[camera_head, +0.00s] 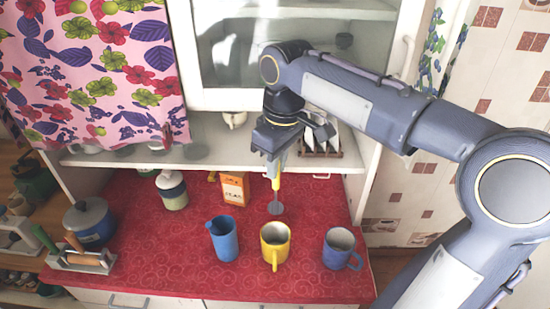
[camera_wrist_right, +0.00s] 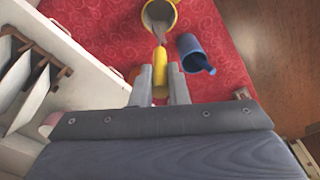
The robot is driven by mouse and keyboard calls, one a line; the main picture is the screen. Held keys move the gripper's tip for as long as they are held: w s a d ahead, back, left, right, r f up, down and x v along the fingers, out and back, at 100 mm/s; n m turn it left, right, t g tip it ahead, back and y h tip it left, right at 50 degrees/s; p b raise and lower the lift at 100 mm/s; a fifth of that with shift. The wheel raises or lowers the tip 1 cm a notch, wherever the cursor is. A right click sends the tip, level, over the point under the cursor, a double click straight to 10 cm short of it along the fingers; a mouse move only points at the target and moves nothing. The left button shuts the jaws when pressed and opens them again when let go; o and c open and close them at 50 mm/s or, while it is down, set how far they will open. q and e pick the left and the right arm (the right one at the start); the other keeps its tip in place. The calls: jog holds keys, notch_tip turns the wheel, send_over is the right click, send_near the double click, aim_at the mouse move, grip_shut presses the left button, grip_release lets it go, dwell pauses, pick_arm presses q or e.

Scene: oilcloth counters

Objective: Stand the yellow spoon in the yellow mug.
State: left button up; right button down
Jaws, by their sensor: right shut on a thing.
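The yellow spoon (camera_head: 276,184) hangs roughly upright, bowl down, from my right gripper (camera_head: 275,168), whose fingers are shut on its yellow handle. Its grey bowl is clear of the counter and appears just above the mug in the head view. The yellow mug (camera_head: 275,257) stands upright on the red counter, handle toward the front. In the right wrist view the spoon (camera_wrist_right: 160,68) sits between the fingertips of my right gripper (camera_wrist_right: 159,76), and its bowl overlaps the opening of the yellow mug (camera_wrist_right: 175,20). My left gripper is not in view.
A blue cup (camera_head: 224,243) stands left of the yellow mug, and a blue-purple mug (camera_head: 338,254) stands right. Behind are an orange box (camera_head: 235,188) and a jar (camera_head: 173,192). A dark blue pot (camera_head: 90,225) stands far left. A cabinet shelf (camera_head: 225,152) overhangs the back.

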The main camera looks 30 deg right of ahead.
aim_at(276, 187)
jog(key=shift+f+b, duration=2.9)
jog(key=shift+f, duration=0.2)
jog(key=shift+f+b, duration=2.15)
jog(key=shift+f, duration=1.05)
jog(key=c, duration=1.3)
grip_release()
jog(key=r, duration=0.7)
jog(key=shift+s+d+r+p, duration=0.15)
jog(key=shift+s+r+p, duration=0.15)
jog(key=shift+s+r, duration=0.1)
